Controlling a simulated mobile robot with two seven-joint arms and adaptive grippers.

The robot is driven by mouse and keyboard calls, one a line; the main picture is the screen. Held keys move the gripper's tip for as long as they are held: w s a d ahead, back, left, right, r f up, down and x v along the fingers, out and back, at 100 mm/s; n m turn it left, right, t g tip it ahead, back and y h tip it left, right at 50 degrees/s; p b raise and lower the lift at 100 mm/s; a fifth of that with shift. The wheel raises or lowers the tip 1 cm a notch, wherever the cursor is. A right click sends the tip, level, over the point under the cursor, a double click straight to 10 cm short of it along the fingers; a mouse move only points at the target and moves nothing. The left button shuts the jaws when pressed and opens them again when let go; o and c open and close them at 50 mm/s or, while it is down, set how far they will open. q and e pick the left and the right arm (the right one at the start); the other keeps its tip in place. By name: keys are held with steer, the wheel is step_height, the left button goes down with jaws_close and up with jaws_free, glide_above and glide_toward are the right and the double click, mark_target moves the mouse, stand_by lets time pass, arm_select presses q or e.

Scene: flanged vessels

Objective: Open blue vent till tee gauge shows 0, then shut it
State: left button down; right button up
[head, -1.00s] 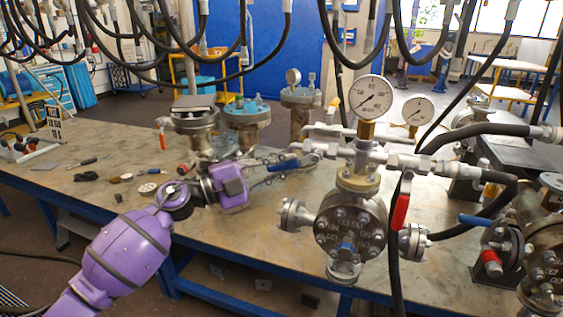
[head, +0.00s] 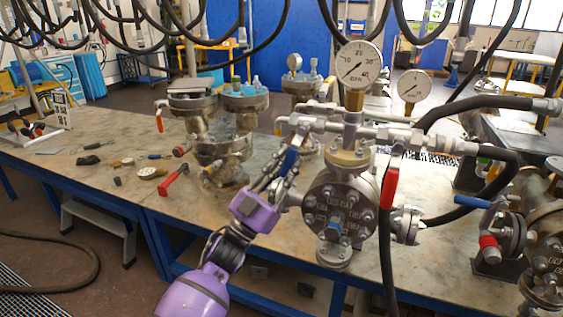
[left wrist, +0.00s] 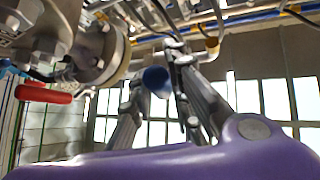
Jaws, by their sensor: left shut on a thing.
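My left gripper (head: 277,178), purple with grey linked fingers, is shut on the blue vent handle (head: 291,160). The handle slants down toward me from a valve on the left end of the pipe tee. In the left wrist view its blue end (left wrist: 156,80) shows between the fingers. A large gauge (head: 360,65) stands on a brass fitting above the tee (head: 352,131); its needle points to the lower left, but its exact reading is unclear. A smaller gauge (head: 414,86) stands to its right. My right gripper is out of view.
A red-handled valve lever (head: 391,188) hangs down by the black hose. The flanged vessel (head: 338,212) stands close right of my gripper. More vessels stand behind. Loose tools and a red-handled valve (head: 173,180) lie on the bench at left.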

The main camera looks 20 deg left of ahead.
arm_select(q)
steer(key=shift+d+f+n+t+y, duration=0.1)
steer(key=shift+d+n+t+y, duration=0.4)
steer(key=shift+n+y, duration=0.55)
steer(key=shift+d+f+n+t+y, duration=0.1)
steer(key=shift+d+n+t+y, duration=0.35)
steer(key=shift+n+y, duration=0.65)
steer(key=shift+d+f+n+t+y, duration=0.1)
steer(key=shift+d+n+t+y, duration=0.2)
steer(key=shift+n+t+y, duration=0.75)
steer(key=shift+n+g, duration=0.4)
steer(key=shift+n, duration=0.1)
steer(key=shift+r, duration=0.1)
steer(key=c, duration=1.6)
jaws_free()
steer(key=shift+d, duration=0.1)
steer(key=v, duration=1.2)
